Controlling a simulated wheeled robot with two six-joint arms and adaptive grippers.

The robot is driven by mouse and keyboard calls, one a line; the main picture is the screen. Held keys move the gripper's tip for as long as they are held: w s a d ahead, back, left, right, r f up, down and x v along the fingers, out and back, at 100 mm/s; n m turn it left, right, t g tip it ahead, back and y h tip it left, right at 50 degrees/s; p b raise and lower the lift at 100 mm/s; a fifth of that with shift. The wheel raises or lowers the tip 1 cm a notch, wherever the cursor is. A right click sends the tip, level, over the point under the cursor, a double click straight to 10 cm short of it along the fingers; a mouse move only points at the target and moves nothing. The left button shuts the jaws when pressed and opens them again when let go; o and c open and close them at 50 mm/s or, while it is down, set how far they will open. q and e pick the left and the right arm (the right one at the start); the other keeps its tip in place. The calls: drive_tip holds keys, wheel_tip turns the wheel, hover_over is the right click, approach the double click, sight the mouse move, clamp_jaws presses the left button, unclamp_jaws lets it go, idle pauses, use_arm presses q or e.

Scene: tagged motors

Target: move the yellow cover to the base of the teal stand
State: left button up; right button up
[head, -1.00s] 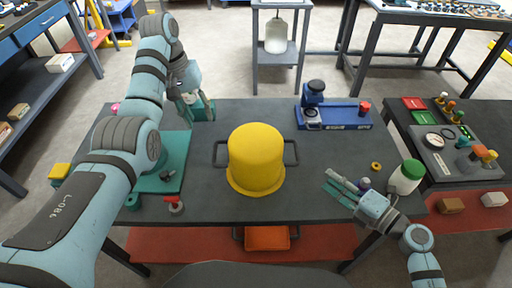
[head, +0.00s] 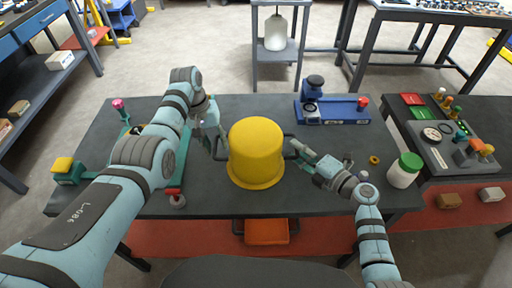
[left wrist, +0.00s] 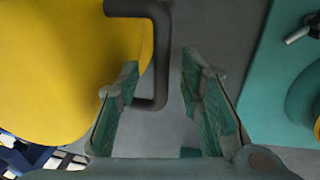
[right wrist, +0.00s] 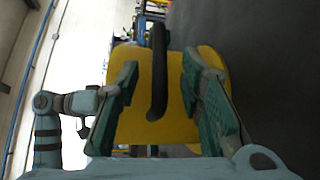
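The yellow cover (head: 256,152) stands upright mid-table with a dark loop handle on each side. My left gripper (head: 221,148) is at its left handle. In the left wrist view this handle (left wrist: 162,50) lies between the open fingers, nearer the left one. My right gripper (head: 294,150) is at the right handle. In the right wrist view that handle (right wrist: 158,70) lies between the open fingers, with the cover behind it. The teal stand's base (left wrist: 285,80) shows at the right of the left wrist view; in the head view my left arm hides most of it.
A blue fixture (head: 335,110) sits at the table's back right. A teal box with a yellow top (head: 66,170) is at the left edge.

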use_arm(q)
drive_tip(key=shift+d+f, duration=0.1)
drive_tip(key=shift+f, duration=0.5)
use_arm(e)
drive_tip(key=shift+w+a+f, duration=0.1)
drive_tip(key=shift+w+a, duration=0.3)
drive_tip(key=shift+w, duration=0.05)
use_arm(q)
drive_tip(key=shift+r, duration=0.1)
clamp_jaws()
use_arm(e)
clamp_jaws()
